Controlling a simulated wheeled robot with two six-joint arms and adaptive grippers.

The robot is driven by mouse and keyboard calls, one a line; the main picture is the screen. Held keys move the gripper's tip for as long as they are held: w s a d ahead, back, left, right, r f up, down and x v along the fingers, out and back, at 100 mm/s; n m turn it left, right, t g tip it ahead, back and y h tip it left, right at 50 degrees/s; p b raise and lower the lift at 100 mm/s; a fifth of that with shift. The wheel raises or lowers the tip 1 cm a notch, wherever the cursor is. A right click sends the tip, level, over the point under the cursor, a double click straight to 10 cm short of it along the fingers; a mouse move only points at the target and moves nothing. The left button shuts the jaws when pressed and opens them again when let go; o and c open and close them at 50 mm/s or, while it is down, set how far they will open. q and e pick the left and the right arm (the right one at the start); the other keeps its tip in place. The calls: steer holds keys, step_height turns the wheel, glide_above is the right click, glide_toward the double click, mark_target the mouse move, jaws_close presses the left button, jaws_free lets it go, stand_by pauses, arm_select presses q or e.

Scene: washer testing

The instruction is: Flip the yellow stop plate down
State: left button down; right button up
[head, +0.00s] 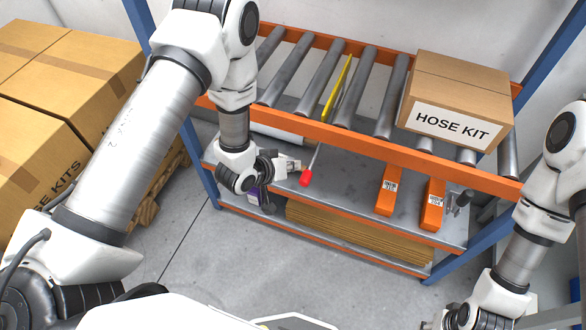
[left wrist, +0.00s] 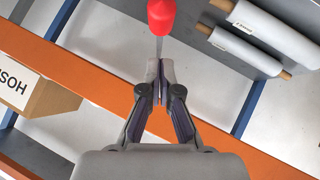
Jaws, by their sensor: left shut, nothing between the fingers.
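The yellow stop plate (head: 338,85) stands up as a thin strip between the rollers of the conveyor shelf. A thin metal lever with a red knob (head: 305,178) hangs in front of the orange front rail, below the plate. My left gripper (head: 298,164) is shut and empty, just to the left of the lever near the red knob. In the left wrist view, the fingertips (left wrist: 160,64) meet just below the red knob (left wrist: 161,15), with a bit of the metal rod (left wrist: 159,46) between. I cannot tell whether they touch it. My right gripper is out of view.
A HOSE KIT carton (head: 458,95) sits on the rollers to the right of the plate. The orange front rail (head: 370,148) runs close to my left gripper. Orange boxes (head: 389,190) stand on the lower shelf. Stacked cartons (head: 70,90) are at the left.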

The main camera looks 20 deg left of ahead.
arm_select(q)
steer(key=b+v, duration=0.1)
steer(key=v, duration=0.9)
steer(key=shift+r, duration=0.15)
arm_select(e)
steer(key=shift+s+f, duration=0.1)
arm_select(q)
steer(key=shift+a, duration=0.1)
steer(key=shift+s, duration=0.1)
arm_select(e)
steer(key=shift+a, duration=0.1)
arm_select(q)
steer(key=s+a+f+g+y, duration=0.2)
steer(key=s+f+g, duration=0.2)
steer(key=s, duration=0.6)
steer(key=s+a+f+m+g+y+p, duration=0.1)
steer(key=s+a+f+g+y, duration=0.1)
steer(key=s+f+g, duration=0.3)
steer(key=s+f, duration=0.4)
steer(key=s, duration=0.1)
steer(key=shift+a+f, duration=0.25)
steer(key=shift+f, duration=0.05)
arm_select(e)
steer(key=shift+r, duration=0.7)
